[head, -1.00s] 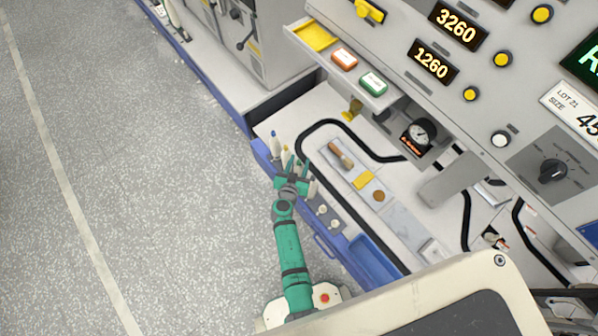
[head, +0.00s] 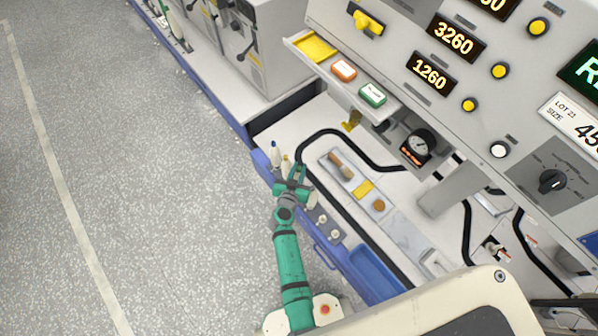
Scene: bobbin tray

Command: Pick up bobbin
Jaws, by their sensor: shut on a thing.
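My gripper (head: 296,173) is at the bobbin tray (head: 311,216), along the blue front edge of the machine bench. Its green fingers are shut on a bobbin, which is mostly hidden by the fingers and wrist. A pale bobbin with a blue tip (head: 274,152) and one with a yellow tip (head: 285,164) stand just left of and beyond the fingers. A cream bobbin (head: 312,200) shows partly at the right of my wrist. Small pale pegs (head: 322,219) stand in the nearer part of the tray.
A grey strip (head: 335,157) holding a brush, a yellow block (head: 363,188) and a brown disc (head: 378,206) lies right of the tray. A blue bin (head: 375,270) is nearer. The control panel (head: 455,85) overhangs the bench. Open floor lies left.

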